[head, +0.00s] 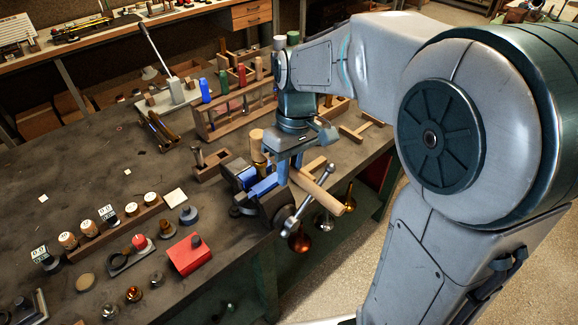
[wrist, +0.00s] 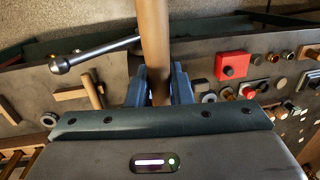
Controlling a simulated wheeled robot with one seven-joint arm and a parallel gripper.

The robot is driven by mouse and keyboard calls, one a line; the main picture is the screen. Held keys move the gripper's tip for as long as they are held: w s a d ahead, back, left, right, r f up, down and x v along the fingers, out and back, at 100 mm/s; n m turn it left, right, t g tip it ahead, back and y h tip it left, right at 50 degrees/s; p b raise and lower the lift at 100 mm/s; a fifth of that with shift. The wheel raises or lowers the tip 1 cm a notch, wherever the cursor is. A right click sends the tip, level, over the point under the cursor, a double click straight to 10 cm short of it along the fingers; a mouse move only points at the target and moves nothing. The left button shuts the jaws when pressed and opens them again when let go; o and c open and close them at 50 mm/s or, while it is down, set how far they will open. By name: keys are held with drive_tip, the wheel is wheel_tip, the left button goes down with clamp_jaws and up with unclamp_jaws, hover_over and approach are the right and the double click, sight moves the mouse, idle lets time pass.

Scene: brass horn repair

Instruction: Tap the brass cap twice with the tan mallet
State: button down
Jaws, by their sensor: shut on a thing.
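My gripper (head: 293,170) is shut on the handle of the tan mallet (head: 325,195). The handle sticks out toward the lower right in the head view. In the wrist view, the handle (wrist: 153,45) runs between my two blue-grey fingers (wrist: 156,90). A tan upright cylinder (head: 256,140), apparently the mallet's head, shows just left of my gripper. Directly under it is a brass-coloured piece (head: 260,166), apparently the brass cap, at the vise. I cannot tell whether the two touch. My gripper partly hides this area.
A vise with blue jaws (head: 243,176) stands at the bench edge, its steel bar (head: 312,197) close to the mallet handle. A wooden rack (head: 235,115) with coloured bottles stands behind. A red block (head: 190,254) and small parts lie in front. The bench's left middle is mostly clear.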

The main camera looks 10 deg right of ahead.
drive_tip(key=shift+f+b, duration=0.35)
drive_tip(key=shift+f, duration=0.55)
drive_tip(key=shift+r+p, duration=1.65)
drive_tip(key=shift+r, duration=0.3)
drive_tip(key=shift+f, duration=0.2)
